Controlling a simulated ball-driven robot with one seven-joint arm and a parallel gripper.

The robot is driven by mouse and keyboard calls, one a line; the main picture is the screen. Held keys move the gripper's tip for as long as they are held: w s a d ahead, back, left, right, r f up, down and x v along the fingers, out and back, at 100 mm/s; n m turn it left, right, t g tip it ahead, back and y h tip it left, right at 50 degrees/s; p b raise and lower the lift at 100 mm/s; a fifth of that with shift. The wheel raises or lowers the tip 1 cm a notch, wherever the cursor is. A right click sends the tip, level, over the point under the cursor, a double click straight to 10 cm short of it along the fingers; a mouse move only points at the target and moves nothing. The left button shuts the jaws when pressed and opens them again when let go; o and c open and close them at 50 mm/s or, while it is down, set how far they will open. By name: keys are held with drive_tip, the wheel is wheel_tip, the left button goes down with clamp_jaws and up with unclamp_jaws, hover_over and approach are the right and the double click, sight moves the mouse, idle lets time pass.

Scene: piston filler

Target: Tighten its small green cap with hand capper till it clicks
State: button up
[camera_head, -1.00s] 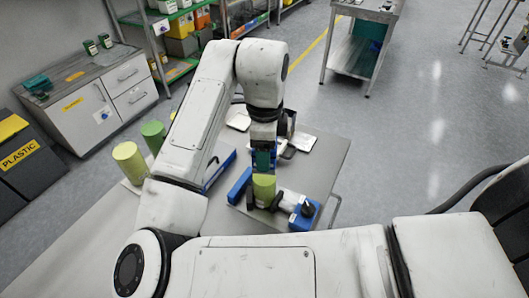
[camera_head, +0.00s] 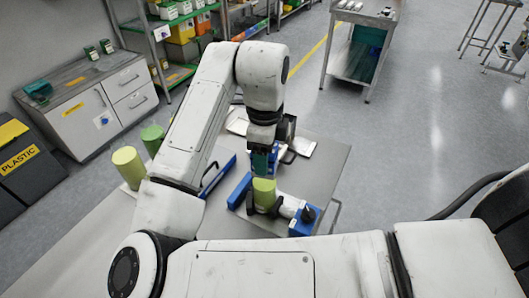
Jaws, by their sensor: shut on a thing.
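My gripper (camera_head: 262,150) points down over the table, shut on a dark teal tool that looks like the hand capper (camera_head: 261,162). The tool is right above a yellow-green bottle (camera_head: 264,189), which stands upright between a blue bar (camera_head: 240,190) and a blue block with a dark knob (camera_head: 304,218), like a holding clamp. The tool's lower end meets or nearly meets the bottle's top; contact cannot be told. The small green cap cannot be made out there; the tool hides the bottle's mouth.
A yellow-green cylinder (camera_head: 129,166) and a darker green one (camera_head: 153,139) stand left of my arm. A blue-edged item (camera_head: 217,176) and pale trays (camera_head: 303,146) lie on the grey table (camera_head: 325,165). A cabinet (camera_head: 88,108) stands at the left.

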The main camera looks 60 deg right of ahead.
drive_tip(key=n+p, duration=0.3)
drive_tip(key=n, duration=0.1)
drive_tip(key=shift+r+n, duration=0.15)
drive_tip(key=shift+n, duration=0.15)
drive_tip(key=shift+n+p, duration=0.95)
drive_tip(key=shift+n, duration=0.55)
drive_tip(key=shift+n+p, duration=0.85)
drive_tip(key=shift+n, duration=0.05)
drive_tip(key=shift+n+p, duration=0.65)
drive_tip(key=shift+n, duration=0.55)
drive_tip(key=n, duration=0.3)
